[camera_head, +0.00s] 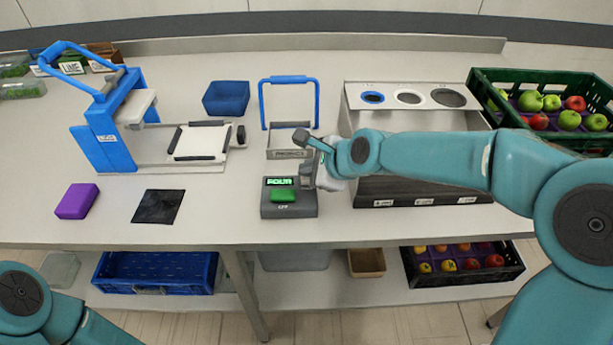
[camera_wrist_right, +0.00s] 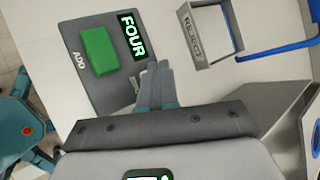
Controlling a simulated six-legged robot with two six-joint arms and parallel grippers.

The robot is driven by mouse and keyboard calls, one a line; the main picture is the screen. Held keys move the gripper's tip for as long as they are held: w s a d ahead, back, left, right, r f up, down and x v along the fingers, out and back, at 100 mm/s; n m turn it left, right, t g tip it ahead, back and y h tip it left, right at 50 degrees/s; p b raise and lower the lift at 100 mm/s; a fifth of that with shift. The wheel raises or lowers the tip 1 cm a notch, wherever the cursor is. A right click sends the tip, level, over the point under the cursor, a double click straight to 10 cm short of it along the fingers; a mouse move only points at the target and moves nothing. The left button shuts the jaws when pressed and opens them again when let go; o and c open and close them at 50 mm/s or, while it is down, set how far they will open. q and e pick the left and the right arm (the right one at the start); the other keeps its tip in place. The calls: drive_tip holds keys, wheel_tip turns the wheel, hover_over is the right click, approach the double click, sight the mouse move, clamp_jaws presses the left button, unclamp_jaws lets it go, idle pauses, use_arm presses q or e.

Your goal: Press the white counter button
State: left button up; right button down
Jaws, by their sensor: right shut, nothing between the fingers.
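The counter (camera_head: 267,208) is a dark grey box on the bench in the middle of the head view. Its button (camera_head: 284,197) looks green, not white, and its display (camera_head: 279,182) reads FOUR. The button (camera_wrist_right: 99,51) and display (camera_wrist_right: 132,36) also show in the right wrist view. My right gripper (camera_head: 306,183) is shut and empty at the counter's right side, beside the display's right end. Its fingertips (camera_wrist_right: 158,70) are apart from the button; their height above the counter is unclear. Only part of my left arm shows, without its gripper.
A bin with a blue handle (camera_head: 289,79) stands behind the counter. A metal unit with round openings (camera_head: 357,92) stands close on the right. A black mat (camera_head: 158,206) and a purple block (camera_head: 77,201) lie left. The bench between mat and counter is clear.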

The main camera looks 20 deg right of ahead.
drive_tip(key=shift+f, duration=0.4)
drive_tip(key=shift+r, duration=0.1)
idle(0.4)
drive_tip(key=shift+r+p, duration=0.9)
wheel_tip(320, 180, up, 5)
drive_tip(key=p, duration=0.5)
drive_tip(key=shift+p, duration=0.35)
